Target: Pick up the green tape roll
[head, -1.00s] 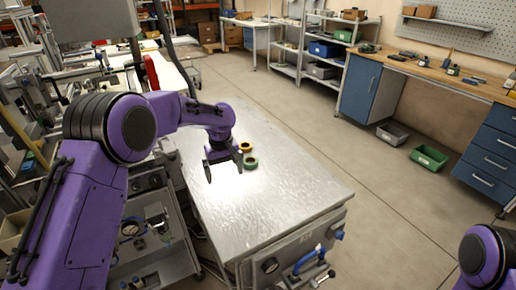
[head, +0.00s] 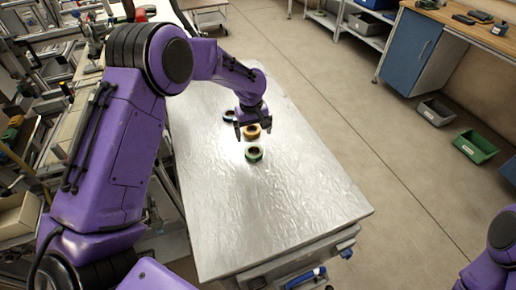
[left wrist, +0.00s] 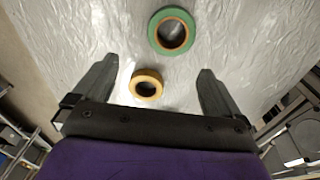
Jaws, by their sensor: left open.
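The green tape roll (head: 255,160) lies flat on the metal tabletop. In the left wrist view the green roll (left wrist: 172,12) lies beyond the fingertips, right of centre. A yellow-orange tape roll (head: 252,136) lies just behind it; in the left wrist view this yellow roll (left wrist: 146,73) shows between the fingers. My left gripper (head: 253,133) is open and empty, its fingers spread on either side of the yellow roll in the picture. It also shows in the left wrist view (left wrist: 155,68). The fingers' exact height is unclear. My right gripper is out of view.
Another dark-and-pale roll (head: 228,116) lies behind and left of the gripper. The front of the metal table (head: 290,215) is clear. A grey bin (head: 435,112) and a green bin (head: 475,147) stand on the floor at right.

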